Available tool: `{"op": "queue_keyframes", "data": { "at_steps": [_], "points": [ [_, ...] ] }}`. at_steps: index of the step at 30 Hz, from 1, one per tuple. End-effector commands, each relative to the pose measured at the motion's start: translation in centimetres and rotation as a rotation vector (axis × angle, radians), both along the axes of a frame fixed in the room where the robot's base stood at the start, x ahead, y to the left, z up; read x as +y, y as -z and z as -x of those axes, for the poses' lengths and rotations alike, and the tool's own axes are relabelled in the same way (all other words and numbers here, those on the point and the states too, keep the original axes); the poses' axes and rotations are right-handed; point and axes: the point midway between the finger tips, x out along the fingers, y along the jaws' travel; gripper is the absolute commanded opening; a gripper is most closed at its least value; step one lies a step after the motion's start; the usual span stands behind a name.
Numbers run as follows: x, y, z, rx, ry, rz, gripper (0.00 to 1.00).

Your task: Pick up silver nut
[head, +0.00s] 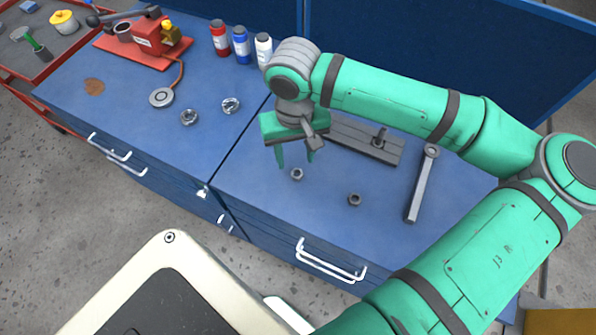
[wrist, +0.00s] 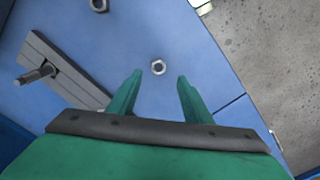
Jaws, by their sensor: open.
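A small silver nut (head: 297,174) lies flat on the blue bench top in the head view. It also shows in the wrist view (wrist: 158,67), just beyond the fingertips and roughly centred between them. A second, darker nut (head: 355,199) lies to its right, nearer the front edge; it shows at the top of the wrist view (wrist: 99,5). My gripper (head: 295,160) points down above the bench close to the silver nut. Its two green fingers (wrist: 155,90) are apart with nothing between them. The height of the fingertips above the bench is hard to tell.
A grey slotted rail with a bolt (head: 360,138) lies behind my gripper. A long grey wrench (head: 421,185) lies at the right. Two metal fittings (head: 231,105) (head: 189,117), bottles (head: 241,45) and a red device (head: 140,40) stand at left. Bench around the silver nut is clear.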

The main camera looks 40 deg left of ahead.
Motion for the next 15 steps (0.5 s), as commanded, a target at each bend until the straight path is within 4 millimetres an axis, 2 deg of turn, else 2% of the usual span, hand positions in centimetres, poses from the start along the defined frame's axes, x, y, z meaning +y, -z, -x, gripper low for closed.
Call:
{"op": "queue_keyframes", "data": {
  "at_steps": [3, 10, 15],
  "points": [
    [0.0, 1.4, 0.0, 0.001, 0.000, -0.001, 0.45],
    [0.0, 2.9, -0.1, 0.000, 0.000, -0.001, 0.45],
    [-0.3, 5.3, -0.3, 0.000, 0.001, 0.000, 0.45]
  ]
}}
